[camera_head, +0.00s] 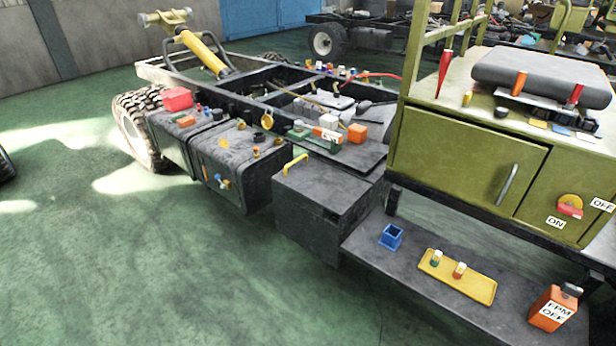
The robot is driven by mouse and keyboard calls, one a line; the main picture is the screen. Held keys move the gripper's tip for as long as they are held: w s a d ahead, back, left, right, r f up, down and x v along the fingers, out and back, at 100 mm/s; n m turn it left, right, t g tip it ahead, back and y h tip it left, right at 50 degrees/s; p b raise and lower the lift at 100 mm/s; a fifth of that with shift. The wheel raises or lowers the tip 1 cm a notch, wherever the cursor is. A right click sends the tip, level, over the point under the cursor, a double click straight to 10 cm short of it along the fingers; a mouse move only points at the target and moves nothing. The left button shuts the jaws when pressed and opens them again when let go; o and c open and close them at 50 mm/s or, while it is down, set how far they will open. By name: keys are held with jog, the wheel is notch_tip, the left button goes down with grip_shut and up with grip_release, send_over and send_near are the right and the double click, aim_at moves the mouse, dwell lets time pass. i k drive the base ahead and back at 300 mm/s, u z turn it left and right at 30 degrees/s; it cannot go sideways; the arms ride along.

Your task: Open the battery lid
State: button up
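A dark grey box (318,215) stands beside the chassis frame, left of the low step, and looks like the battery box. Its flat top lid (325,187) lies shut on it. A yellow handle (295,163) stands up at the lid's back left edge. The inside of the box is hidden. My gripper and arm are not in view.
Dark tanks (238,165) stand left of the box. A green cabinet (460,165) rises at right. The green floor (150,260) at front left is clear.

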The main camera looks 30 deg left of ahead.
aim_at(314, 186)
jog(key=u, duration=1.4)
jog(key=k, duration=0.8)
jog(key=u, duration=0.05)
jog(key=i, duration=1.95)
jog(key=u, duration=0.1)
